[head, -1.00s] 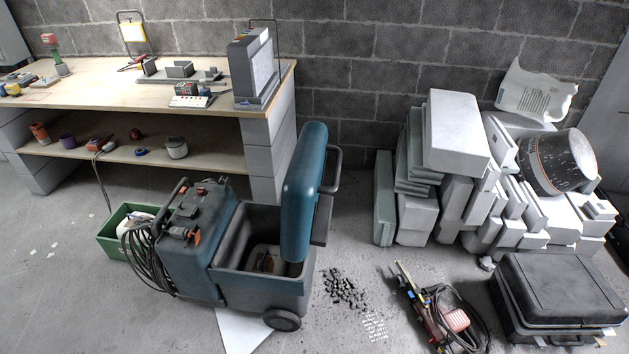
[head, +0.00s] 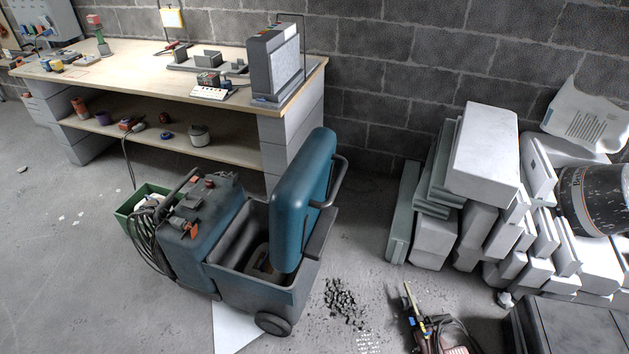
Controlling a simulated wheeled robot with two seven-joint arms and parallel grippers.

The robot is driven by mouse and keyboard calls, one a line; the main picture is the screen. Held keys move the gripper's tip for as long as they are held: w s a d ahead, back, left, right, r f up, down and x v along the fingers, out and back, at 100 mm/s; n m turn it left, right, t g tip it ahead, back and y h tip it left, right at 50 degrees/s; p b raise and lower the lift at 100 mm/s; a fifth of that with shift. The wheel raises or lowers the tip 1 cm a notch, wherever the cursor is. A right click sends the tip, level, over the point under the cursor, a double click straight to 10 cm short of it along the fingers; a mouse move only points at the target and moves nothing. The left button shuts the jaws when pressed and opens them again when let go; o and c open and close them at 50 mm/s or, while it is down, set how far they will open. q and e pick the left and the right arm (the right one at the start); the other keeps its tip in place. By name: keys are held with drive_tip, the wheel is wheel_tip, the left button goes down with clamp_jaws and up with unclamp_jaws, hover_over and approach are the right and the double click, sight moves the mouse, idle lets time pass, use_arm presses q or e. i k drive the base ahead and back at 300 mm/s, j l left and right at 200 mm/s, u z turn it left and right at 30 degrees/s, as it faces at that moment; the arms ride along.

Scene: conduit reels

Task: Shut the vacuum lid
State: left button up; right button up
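The vacuum (head: 198,231) is a blue-green wheeled machine standing on the concrete floor left of the middle. Its lid (head: 303,200) stands up, open, at the right side of the bin, with a dark tube handle (head: 337,180) on its outer side. The open bin (head: 262,292) shows a grey inside with something brownish in it that I cannot make out. A dark wheel (head: 273,324) shows at its lower front. Neither of my grippers is in view.
A wooden workbench (head: 140,75) stands behind the vacuum. A green crate (head: 128,208) and coiled hose sit at its left. Rubble (head: 342,300) and a power tool (head: 425,325) lie to the right. White blocks (head: 484,150) are stacked at the right. The left floor is mostly clear.

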sight(301, 216)
drive_tip(key=i+l+u, duration=0.15)
drive_tip(key=i+l, duration=0.2)
drive_tip(key=i, duration=0.2)
drive_tip(key=i+l+u, duration=0.2)
drive_tip(key=i+l, duration=0.25)
drive_tip(key=i, duration=0.1)
